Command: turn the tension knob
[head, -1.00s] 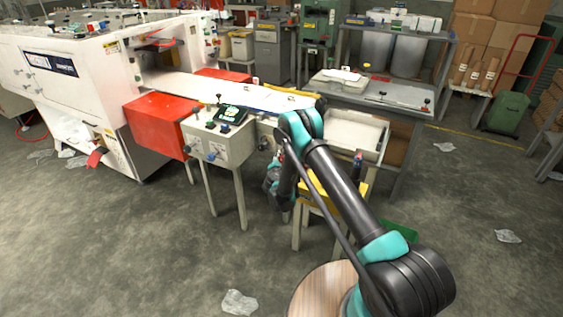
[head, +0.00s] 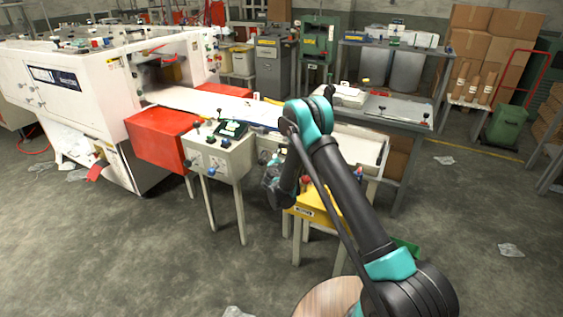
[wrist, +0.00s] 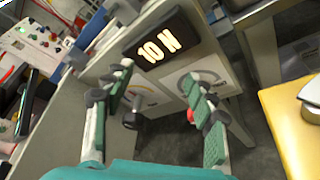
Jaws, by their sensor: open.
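In the wrist view a pale panel carries a dark display (wrist: 158,42) reading 10 N. Below it are two round dial markings, with a dark knob (wrist: 132,116) at the left one and a red knob (wrist: 190,116) at the right one. No label tells me which is the tension knob. My gripper (wrist: 158,76) is open, its green-padded fingers spread in front of the panel. The dark knob shows between the fingers, nearer the left one; the right finger partly covers the red knob. In the head view my gripper (head: 273,188) hangs low beside the pale panel, which my arm largely hides.
A pale control box (head: 224,160) on legs stands left of my gripper, before a red box (head: 160,140). A yellow stand (head: 310,203) is close on the right. A grey table (head: 400,112) stands behind. The floor in front is mostly clear, with scraps of film.

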